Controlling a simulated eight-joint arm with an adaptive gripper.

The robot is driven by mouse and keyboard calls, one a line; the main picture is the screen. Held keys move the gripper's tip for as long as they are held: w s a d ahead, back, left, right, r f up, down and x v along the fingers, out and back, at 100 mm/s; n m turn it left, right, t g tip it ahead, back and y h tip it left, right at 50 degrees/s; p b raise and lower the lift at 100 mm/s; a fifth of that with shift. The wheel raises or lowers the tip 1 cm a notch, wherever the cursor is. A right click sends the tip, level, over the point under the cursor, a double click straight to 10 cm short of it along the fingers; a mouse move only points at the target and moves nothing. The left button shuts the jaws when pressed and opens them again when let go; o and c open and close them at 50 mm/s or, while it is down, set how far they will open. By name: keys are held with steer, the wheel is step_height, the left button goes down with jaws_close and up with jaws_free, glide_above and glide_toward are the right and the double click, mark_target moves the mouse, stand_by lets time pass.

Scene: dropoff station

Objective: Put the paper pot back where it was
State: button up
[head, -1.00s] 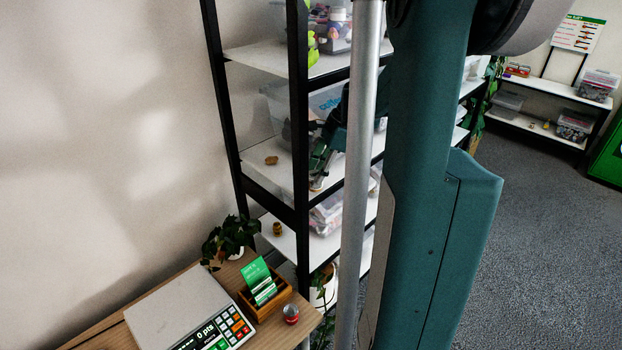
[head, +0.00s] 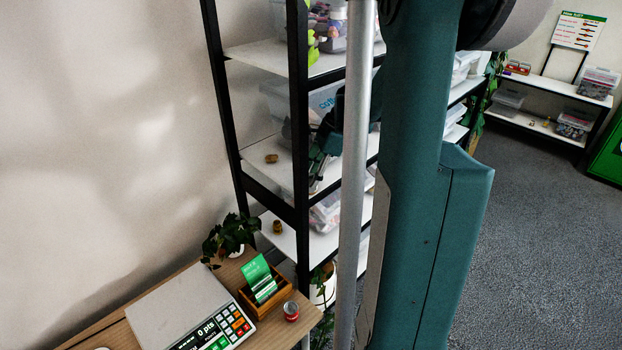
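A small brown object (head: 271,158) lies on the middle shelf of the black-framed rack. Another small brown, pot-like object (head: 277,227) stands on the shelf below. I cannot tell which of them, if either, is the paper pot. My gripper (head: 317,170) is at the middle shelf, to the right of the upper brown object and apart from it. It is dark, small and partly hidden by the rack post and the grey pole, so its fingers and anything between them cannot be made out.
The rack's black post (head: 299,120) stands in front of the shelves. Clear bins (head: 290,100) fill the shelf behind my gripper.

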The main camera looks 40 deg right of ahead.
steer(key=shift+r, duration=0.2)
steer(key=b+v, duration=0.1)
steer(key=v, duration=0.6)
steer(key=shift+r, duration=0.2)
stand_by(0.3)
steer(key=shift+d, duration=0.1)
steer(key=shift+s+b, duration=0.2)
steer(key=shift+b, duration=0.15)
stand_by(0.6)
